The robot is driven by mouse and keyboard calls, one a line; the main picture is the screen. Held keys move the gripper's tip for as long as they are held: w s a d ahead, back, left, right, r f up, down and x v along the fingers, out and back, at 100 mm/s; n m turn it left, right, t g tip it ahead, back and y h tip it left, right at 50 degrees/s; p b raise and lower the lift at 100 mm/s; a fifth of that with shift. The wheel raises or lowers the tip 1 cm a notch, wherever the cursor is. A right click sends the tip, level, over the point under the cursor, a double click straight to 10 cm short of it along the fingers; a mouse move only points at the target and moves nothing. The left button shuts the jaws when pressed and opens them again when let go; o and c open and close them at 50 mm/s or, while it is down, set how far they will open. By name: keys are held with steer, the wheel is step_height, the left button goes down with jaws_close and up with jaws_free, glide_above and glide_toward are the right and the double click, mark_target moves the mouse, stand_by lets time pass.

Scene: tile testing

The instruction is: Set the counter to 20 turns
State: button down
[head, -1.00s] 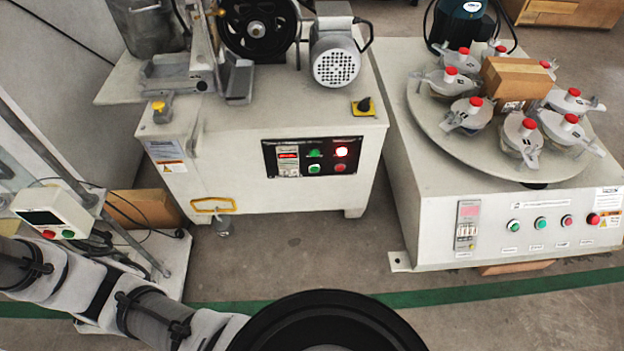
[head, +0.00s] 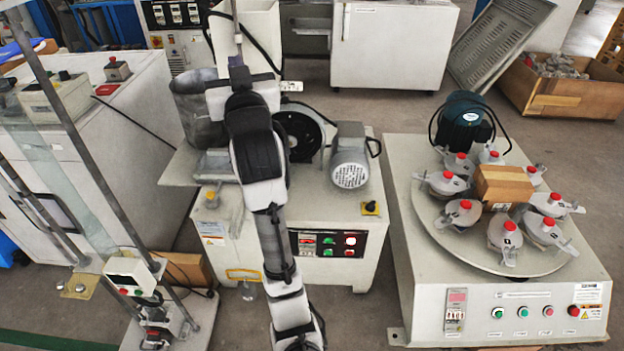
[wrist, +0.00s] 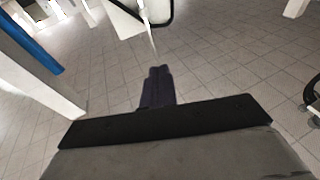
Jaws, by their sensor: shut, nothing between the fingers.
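The front panel of the middle machine (head: 250,250) carries a small counter (head: 306,240) with a red display, beside green and red buttons. The right machine (head: 420,240) also has a counter (head: 456,308) with a red display above small switches, left of its round buttons. The digits on both are too small to read. My arm rises in front of the middle machine, left of its panel. My gripper (wrist: 158,72) shows in the wrist view, shut and empty, over tiled floor and away from both counters.
The right machine's turntable (head: 430,215) holds several red-capped jars around a cardboard box (head: 503,186). A glass-sided frame with a control box (head: 132,275) stands at left.

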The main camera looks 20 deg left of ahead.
steer(key=w+d+f+m+h+p, duration=0.55)
steer(key=w+d+f, duration=0.25)
steer(key=w+d, duration=0.3)
steer(key=w+d+f+m+g+h+p, duration=0.1)
steer(key=d+f+m+h+p, duration=0.15)
steer(key=f, duration=0.45)
steer(key=w+d+f+m+g+h+p, duration=0.1)
steer(key=w+d+f+g+h+p, duration=0.15)
steer(key=f, duration=0.55)
steer(key=s+f+m+g, duration=0.1)
steer(key=s+f, duration=0.5)
steer(key=f, duration=0.7)
steer(key=s+a+f+m+g, duration=0.1)
steer(key=s+f, duration=0.4)
steer(key=f, duration=0.8)
steer(key=s+f+m+g, duration=0.1)
steer(key=s+f, duration=0.5)
steer(key=f, duration=0.8)
steer(key=shift+s+a+m+g+p, duration=0.35)
steer(key=shift+g+p, duration=0.1)
steer(key=shift+g, duration=0.4)
